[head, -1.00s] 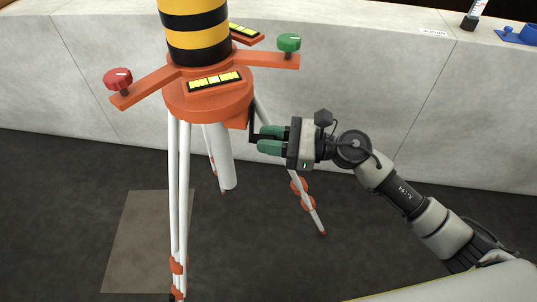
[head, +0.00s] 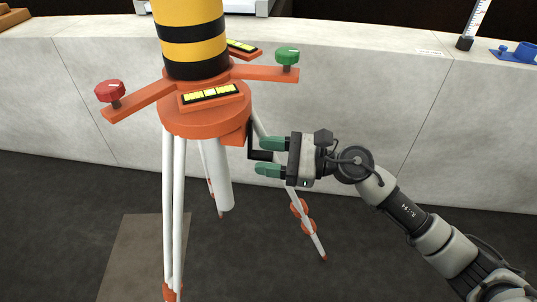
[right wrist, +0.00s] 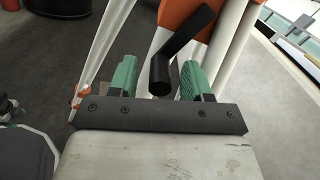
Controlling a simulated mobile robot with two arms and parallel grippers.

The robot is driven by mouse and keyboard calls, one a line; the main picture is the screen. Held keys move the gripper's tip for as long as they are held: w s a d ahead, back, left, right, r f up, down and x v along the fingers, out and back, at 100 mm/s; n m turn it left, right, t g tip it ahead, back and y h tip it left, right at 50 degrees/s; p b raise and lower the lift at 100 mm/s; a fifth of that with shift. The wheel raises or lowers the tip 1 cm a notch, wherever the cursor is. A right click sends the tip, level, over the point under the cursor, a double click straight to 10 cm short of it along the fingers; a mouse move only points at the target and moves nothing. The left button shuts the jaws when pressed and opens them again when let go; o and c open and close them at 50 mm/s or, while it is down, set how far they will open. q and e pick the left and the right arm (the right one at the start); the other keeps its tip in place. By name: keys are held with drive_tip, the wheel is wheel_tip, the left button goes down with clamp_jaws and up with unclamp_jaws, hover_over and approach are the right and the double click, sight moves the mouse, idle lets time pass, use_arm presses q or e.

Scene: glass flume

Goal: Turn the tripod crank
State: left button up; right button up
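The orange tripod head (head: 205,122) stands on white legs (head: 172,200) and carries a yellow-and-black striped column (head: 190,35). A black crank (head: 252,140) hangs from the orange block under its right side, its handle pointing right. My right gripper (head: 260,156) is at this handle, its green fingers spread, one above and one below it. My left gripper is out of view.
A red knob (head: 109,91) and a green knob (head: 287,56) sit on the tripod's side arms. A pale concrete wall (head: 350,120) runs behind it. A rear leg with orange clamps (head: 303,215) stands below my right gripper. The dark floor at the right is clear.

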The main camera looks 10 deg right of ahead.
drive_tip(key=shift+d+f, duration=0.1)
drive_tip(key=shift+d, duration=0.25)
drive_tip(key=b+v, duration=0.3)
drive_tip(key=v, duration=0.7)
drive_tip(key=shift+b, duration=0.35)
drive_tip(key=shift+s, duration=0.1)
